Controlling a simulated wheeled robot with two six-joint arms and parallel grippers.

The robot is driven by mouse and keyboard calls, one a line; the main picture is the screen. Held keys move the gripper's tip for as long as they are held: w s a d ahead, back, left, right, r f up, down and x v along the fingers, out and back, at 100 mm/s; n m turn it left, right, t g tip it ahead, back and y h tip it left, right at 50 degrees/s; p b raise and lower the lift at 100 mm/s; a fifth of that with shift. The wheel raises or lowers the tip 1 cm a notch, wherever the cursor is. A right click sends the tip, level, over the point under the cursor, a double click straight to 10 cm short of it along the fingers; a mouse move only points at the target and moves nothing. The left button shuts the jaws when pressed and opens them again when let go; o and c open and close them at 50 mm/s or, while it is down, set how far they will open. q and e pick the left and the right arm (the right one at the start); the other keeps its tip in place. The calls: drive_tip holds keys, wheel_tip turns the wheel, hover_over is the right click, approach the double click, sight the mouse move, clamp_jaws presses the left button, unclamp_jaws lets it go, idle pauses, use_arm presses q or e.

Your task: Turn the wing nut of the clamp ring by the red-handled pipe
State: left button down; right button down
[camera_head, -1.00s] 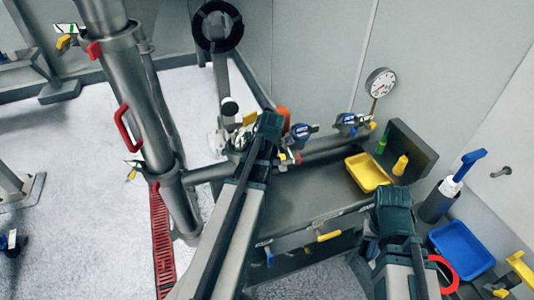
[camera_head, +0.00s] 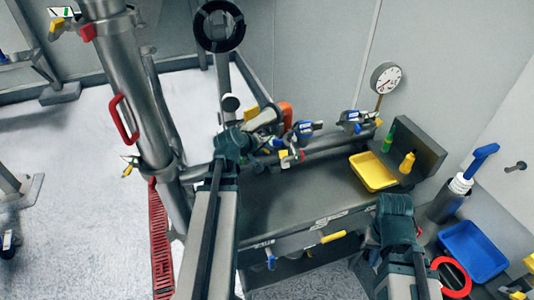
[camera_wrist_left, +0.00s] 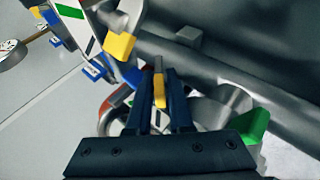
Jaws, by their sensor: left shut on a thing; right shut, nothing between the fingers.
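The steel pipe (camera_head: 122,75) with the red handle (camera_head: 124,118) stands at the left of the head view. A clamp ring (camera_head: 153,168) circles it below the handle, with a yellow-tipped wing nut (camera_head: 127,171) on its left side. My left gripper (camera_head: 246,136) is right of this pipe, by the horizontal pipe's fittings. In the left wrist view its fingers are shut on a slim yellow-orange piece (camera_wrist_left: 160,90); I cannot tell which fitting it belongs to. My right gripper (camera_head: 396,212) is shut and empty, low at the right; its fingertips are hard to see.
Blue and yellow fittings (camera_head: 303,129) line the horizontal pipe (camera_head: 325,146). A gauge (camera_head: 386,78) stands behind. A yellow tray (camera_head: 373,172) and bottles sit on the grey bench (camera_head: 290,195). A blue tray (camera_head: 474,250) is at the right. Floor at left is open.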

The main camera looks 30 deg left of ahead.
drive_tip(key=shift+f, duration=0.1)
idle(0.4)
use_arm(q)
drive_tip(key=c, duration=0.9)
unclamp_jaws()
drive_tip(key=shift+c, duration=0.2)
